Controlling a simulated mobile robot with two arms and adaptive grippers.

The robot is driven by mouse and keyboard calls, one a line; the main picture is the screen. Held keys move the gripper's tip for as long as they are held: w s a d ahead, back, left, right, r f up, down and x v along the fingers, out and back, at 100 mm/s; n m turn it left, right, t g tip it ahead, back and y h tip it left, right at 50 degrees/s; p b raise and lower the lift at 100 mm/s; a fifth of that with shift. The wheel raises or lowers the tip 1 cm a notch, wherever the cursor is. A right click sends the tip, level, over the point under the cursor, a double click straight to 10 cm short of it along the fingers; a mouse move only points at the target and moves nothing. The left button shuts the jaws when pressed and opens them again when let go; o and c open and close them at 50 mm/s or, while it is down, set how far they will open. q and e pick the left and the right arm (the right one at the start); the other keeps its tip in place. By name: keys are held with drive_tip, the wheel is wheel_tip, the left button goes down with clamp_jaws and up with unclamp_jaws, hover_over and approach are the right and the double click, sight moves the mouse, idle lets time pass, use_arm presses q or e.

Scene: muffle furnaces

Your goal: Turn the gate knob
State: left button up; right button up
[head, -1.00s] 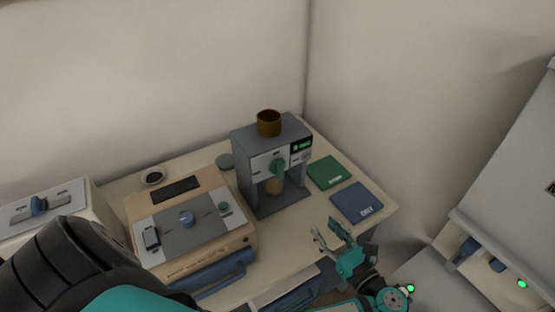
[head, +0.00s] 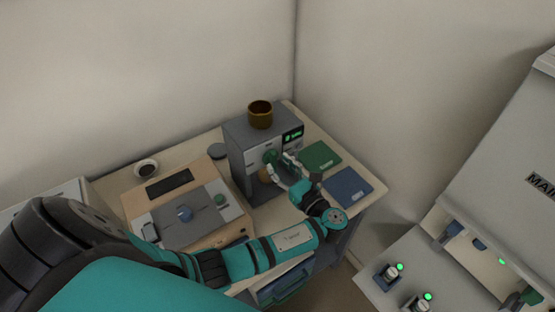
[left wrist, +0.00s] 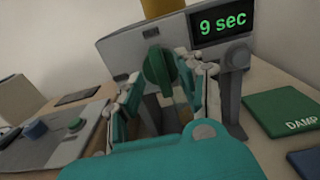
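The green gate knob (head: 270,157) is on the front of a grey machine (head: 237,150) on the table. In the left wrist view the knob (left wrist: 157,66) stands upright, with its long side near vertical. My left gripper (head: 281,165) is at the machine's front. In the left wrist view its fingers (left wrist: 161,80) are apart, one on each side of the knob. I cannot tell whether either finger touches it. The machine's display (left wrist: 222,22) reads "9 sec". My right gripper is not in view.
A brown cup (head: 260,115) sits on top of the machine. A beige device (head: 172,208) with a blue knob stands to its left. A green pad (head: 321,156) and a blue pad (head: 348,187) lie to its right. A grey cabinet (head: 500,150) stands at far right.

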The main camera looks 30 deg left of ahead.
use_arm(q)
drive_tip(key=shift+w+a, duration=0.25)
drive_tip(key=shift+a, duration=0.4)
drive_tip(key=shift+w+a, duration=0.1)
drive_tip(key=shift+a, duration=0.05)
drive_tip(key=shift+c, duration=0.4)
clamp_jaws()
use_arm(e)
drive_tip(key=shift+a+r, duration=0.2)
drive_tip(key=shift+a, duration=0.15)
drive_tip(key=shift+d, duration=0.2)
